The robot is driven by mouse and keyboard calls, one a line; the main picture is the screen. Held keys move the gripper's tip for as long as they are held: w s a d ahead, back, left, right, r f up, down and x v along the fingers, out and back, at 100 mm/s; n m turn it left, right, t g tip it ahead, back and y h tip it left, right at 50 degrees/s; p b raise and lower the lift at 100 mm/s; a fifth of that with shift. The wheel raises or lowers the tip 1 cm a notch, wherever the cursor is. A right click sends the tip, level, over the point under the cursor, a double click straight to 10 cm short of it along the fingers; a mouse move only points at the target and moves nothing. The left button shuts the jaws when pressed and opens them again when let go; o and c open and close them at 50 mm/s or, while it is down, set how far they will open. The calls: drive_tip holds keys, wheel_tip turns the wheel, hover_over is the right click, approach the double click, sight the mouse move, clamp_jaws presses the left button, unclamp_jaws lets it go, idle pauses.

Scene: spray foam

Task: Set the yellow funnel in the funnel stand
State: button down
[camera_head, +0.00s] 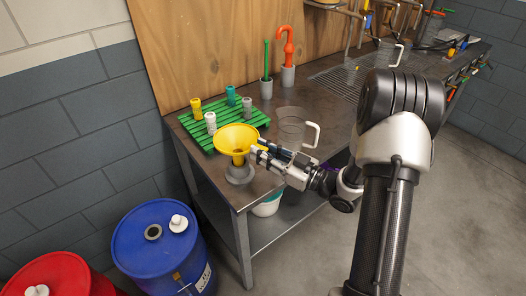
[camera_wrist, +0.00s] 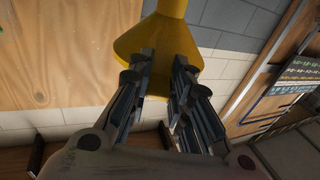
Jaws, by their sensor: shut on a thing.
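The yellow funnel (camera_head: 236,138) is held upright, wide mouth up, by my gripper (camera_head: 255,153) near the front left corner of the metal table. My gripper is shut on the funnel's rim from the right. The grey funnel stand (camera_head: 239,174) is on the table directly below the funnel. The funnel's spout points down at the stand; I cannot tell if its tip is inside the stand. In the wrist view the funnel (camera_wrist: 150,45) fills the top middle, between and beyond my gripper's fingers (camera_wrist: 160,65).
A green slatted rack (camera_head: 187,136) with several small coloured bottles is behind the funnel. A clear jug (camera_head: 292,124) with a white handle stands to the right. Grey cups with a green tool (camera_head: 266,60) and an orange tool (camera_head: 287,45) are at the back. A blue drum (camera_head: 150,245) stands below the table's left end.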

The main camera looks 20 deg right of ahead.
drive_tip(key=shift+f, duration=1.6)
drive_tip(key=c, duration=1.4)
unclamp_jaws()
drive_tip(key=shift+s+d, duration=0.1)
drive_tip(key=shift+v, duration=2.35)
drive_tip(key=shift+s+d+r, duration=0.1)
drive_tip(key=shift+r, duration=0.1)
